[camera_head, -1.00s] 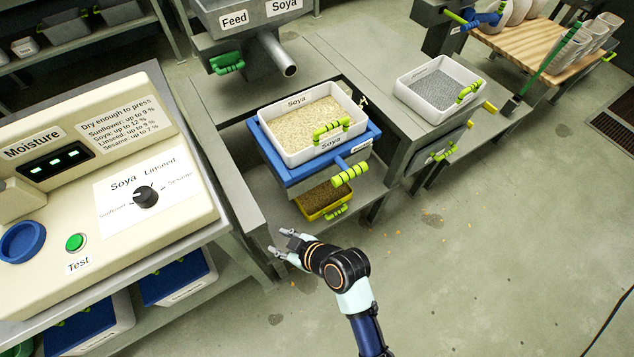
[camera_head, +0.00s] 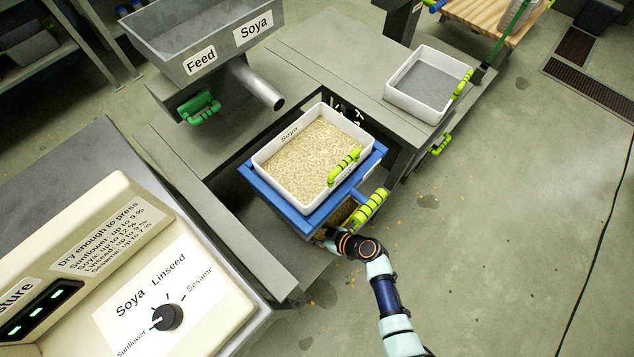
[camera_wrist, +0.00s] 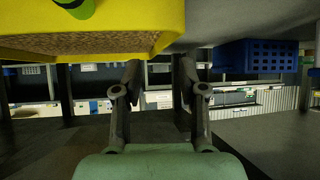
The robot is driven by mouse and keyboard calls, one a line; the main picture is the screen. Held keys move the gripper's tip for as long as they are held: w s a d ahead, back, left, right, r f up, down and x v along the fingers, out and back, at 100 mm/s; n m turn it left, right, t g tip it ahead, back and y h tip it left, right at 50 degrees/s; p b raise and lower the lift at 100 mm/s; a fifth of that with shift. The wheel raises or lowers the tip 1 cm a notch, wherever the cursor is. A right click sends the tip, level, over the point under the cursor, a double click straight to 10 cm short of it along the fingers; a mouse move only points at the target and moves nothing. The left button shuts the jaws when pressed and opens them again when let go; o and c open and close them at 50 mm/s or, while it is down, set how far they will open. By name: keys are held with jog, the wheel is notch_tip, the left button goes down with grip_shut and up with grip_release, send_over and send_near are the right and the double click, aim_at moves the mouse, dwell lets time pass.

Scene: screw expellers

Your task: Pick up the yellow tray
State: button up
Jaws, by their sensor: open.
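The yellow tray (camera_wrist: 130,18) fills the upper left of the wrist view, close to my gripper. Its green handle (camera_wrist: 76,7) shows at the top edge. In the head view the fingers are mostly hidden beside the front of the blue unit.
A white Soya tray (camera_head: 309,196) of pale grains sits on the blue frame (camera_head: 300,222) directly above. The moisture tester (camera_head: 150,270) stands at left. Open floor (camera_head: 480,260) lies to the right.

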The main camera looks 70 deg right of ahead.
jog(key=shift+w+d+f, duration=0.1)
jog(key=shift+w+d, duration=0.05)
jog(key=shift+w, duration=0.3)
jog(key=w+f+b, duration=0.2)
jog(key=w+f, duration=0.1)
jog(key=shift+d+f+b, duration=0.25)
jog(key=shift+b, duration=0.15)
jog(key=shift+w+d, duration=0.1)
jog(key=shift+w, duration=0.25)
jog(key=shift+s, duration=0.1)
jog(key=shift+c, duration=1.2)
grip_shut()
jog(key=shift+r, duration=0.1)
